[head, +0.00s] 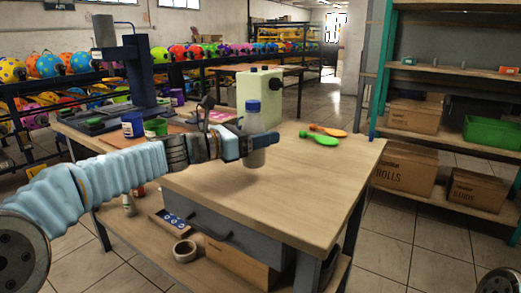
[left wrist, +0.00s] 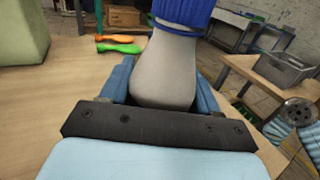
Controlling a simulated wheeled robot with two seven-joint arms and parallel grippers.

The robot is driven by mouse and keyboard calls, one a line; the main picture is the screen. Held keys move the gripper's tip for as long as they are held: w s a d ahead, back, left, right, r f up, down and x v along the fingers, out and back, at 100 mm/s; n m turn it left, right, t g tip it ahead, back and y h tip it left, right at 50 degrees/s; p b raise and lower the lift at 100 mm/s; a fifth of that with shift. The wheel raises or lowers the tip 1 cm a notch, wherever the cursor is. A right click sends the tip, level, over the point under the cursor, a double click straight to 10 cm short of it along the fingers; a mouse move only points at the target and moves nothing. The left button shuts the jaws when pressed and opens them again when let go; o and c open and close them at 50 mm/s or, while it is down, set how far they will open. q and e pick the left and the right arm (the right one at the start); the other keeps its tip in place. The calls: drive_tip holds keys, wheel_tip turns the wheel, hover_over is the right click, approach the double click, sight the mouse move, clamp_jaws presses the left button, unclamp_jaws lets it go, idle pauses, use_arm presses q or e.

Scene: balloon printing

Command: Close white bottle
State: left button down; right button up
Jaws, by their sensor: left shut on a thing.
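The white bottle (head: 253,142) with a blue cap (head: 253,107) is upright above the wooden table (head: 290,200). My left gripper (head: 246,147) is shut on the bottle, around its body below the cap. In the left wrist view the bottle's pale body (left wrist: 165,70) sits between the two blue fingers, with the blue cap (left wrist: 185,12) at the top edge. Whether the cap is fully seated cannot be told. Whether the bottle's base touches the table is unclear. My right gripper is not in view.
Orange and green paddle-shaped tools (head: 320,138) lie on the table behind the bottle. A pale green box (head: 260,92) stands behind it. Small blue and green containers (head: 132,124) and a dark press (head: 135,65) are at the left. The table's front right is clear.

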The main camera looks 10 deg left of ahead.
sight(260, 150)
use_arm(q)
drive_tip(key=shift+w+f+b, duration=0.2)
drive_tip(key=shift+f+b, duration=0.1)
drive_tip(key=shift+f, duration=0.7)
drive_tip(key=shift+w+f+b, duration=0.2)
drive_tip(key=shift+f+b, duration=0.05)
drive_tip(key=shift+f, duration=0.75)
drive_tip(key=shift+f, duration=0.1)
drive_tip(key=shift+c, duration=1.2)
unclamp_jaws()
drive_tip(key=shift+r, duration=0.25)
drive_tip(key=v, duration=1.2)
drive_tip(key=shift+f, duration=0.1)
